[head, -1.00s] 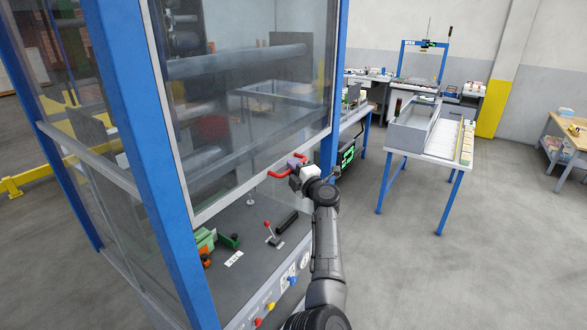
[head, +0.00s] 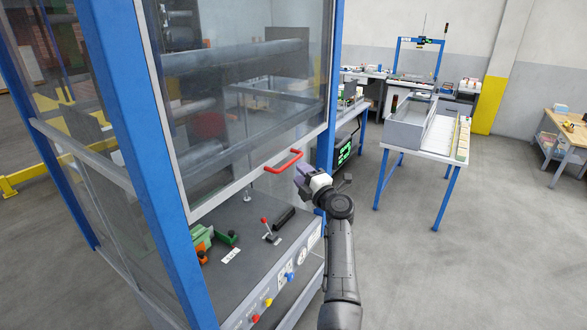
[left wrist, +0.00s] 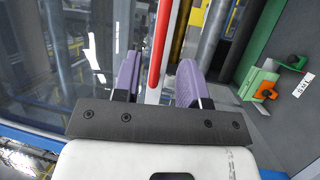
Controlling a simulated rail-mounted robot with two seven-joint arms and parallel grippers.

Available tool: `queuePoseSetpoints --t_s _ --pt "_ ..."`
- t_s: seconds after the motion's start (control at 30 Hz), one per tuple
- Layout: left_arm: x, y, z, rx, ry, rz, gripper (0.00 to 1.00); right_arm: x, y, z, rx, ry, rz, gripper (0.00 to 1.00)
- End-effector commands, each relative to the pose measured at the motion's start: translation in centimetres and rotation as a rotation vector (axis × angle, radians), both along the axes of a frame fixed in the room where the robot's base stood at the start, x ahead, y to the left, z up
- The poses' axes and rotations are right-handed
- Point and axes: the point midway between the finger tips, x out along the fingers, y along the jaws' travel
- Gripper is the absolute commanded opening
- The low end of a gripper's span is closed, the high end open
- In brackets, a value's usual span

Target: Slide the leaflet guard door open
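The leaflet guard door (head: 235,110) is a clear panel in a grey frame on a blue-posted machine. Its red handle (head: 284,162) is on the lower edge, and a gap shows between that edge and the machine's deck. My left gripper (head: 300,176) has purple fingers and is just right of the handle, seemingly apart from it. In the left wrist view the fingers (left wrist: 158,75) are spread, with the red handle bar (left wrist: 160,45) lined up ahead between them. My right gripper is in neither view.
The deck (head: 240,265) carries a red-knobbed lever (head: 268,230), green and orange parts (head: 203,242), and front buttons (head: 268,302). A blue post (head: 330,100) stands close behind my gripper. A table with a grey tray (head: 420,125) is at right; the floor in front is open.

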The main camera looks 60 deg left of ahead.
Motion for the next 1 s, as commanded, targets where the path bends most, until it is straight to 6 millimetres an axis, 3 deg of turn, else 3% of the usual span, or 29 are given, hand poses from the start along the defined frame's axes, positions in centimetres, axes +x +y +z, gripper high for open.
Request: queuePoseSetpoints --t_s 0.2,0.4,1.0 --pt "0.1 -4.0 -0.8 -0.001 0.0 -0.002 0.39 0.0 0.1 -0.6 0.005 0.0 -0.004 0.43" --pt "0.1 -6.2 -1.2 -0.001 0.001 0.0 0.39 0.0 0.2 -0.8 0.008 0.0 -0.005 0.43" --pt "0.1 -7.2 -1.3 0.0 0.0 0.0 0.39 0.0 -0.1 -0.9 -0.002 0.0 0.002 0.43"
